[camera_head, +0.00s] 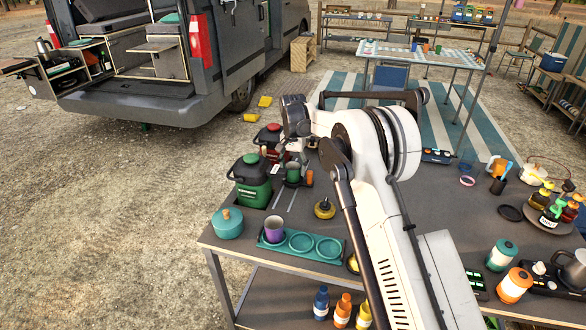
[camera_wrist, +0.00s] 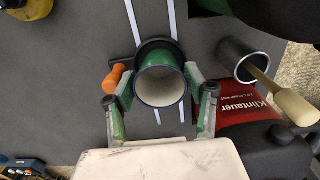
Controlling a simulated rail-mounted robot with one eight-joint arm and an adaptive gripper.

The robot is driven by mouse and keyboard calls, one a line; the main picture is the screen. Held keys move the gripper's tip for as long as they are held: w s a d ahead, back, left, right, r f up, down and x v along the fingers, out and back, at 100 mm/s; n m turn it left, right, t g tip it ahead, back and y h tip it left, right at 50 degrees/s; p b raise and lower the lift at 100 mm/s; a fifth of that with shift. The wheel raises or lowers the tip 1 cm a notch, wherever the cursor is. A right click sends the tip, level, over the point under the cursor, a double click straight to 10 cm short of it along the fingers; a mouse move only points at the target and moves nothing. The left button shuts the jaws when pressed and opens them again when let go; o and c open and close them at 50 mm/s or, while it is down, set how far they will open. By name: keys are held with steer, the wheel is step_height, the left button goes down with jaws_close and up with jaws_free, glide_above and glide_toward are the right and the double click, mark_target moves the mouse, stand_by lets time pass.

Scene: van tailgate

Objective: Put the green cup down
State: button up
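The green cup (camera_wrist: 160,84), with a pale inside, stands between the two fingers of my gripper (camera_wrist: 160,88) in the wrist view. The fingers lie against its opposite sides, so my gripper looks shut on it. In the head view the green cup (camera_head: 293,178) is below my gripper (camera_head: 293,166), over the far left part of the dark table (camera_head: 290,200). A black round shape shows behind the cup in the wrist view. I cannot tell whether the cup touches what is under it.
An orange-handled item (camera_wrist: 115,78) lies close beside the cup. A green canister (camera_head: 251,182), teal pot (camera_head: 227,224) and three-ring tray (camera_head: 315,257) holding a purple cup (camera_head: 274,231) stand nearby; two rings are empty.

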step_height(320, 180, up, 12)
steer(key=s+d+r+n+t, duration=0.1)
steer(key=s+d+r+t, duration=0.1)
steer(key=s+d+r, duration=0.7)
steer(key=s+d+r+t, duration=0.1)
steer(key=s+d+r, duration=0.5)
steer(key=s+r, duration=0.4)
steer(key=s+d+f+t, duration=0.1)
steer(key=s+d, duration=0.2)
steer(key=s, duration=0.5)
steer(key=s+d+t, duration=0.1)
steer(key=s+d, duration=0.2)
steer(key=s, duration=0.5)
steer(key=s+d+f+t, duration=0.1)
steer(key=s+d+f, duration=0.1)
steer(key=s+f, duration=0.2)
steer(key=s+d+f+n+t, duration=0.1)
steer(key=s+f, duration=0.4)
steer(key=s, duration=0.6)
steer(key=shift+s+d+n, duration=0.3)
steer(key=shift+d, duration=0.25)
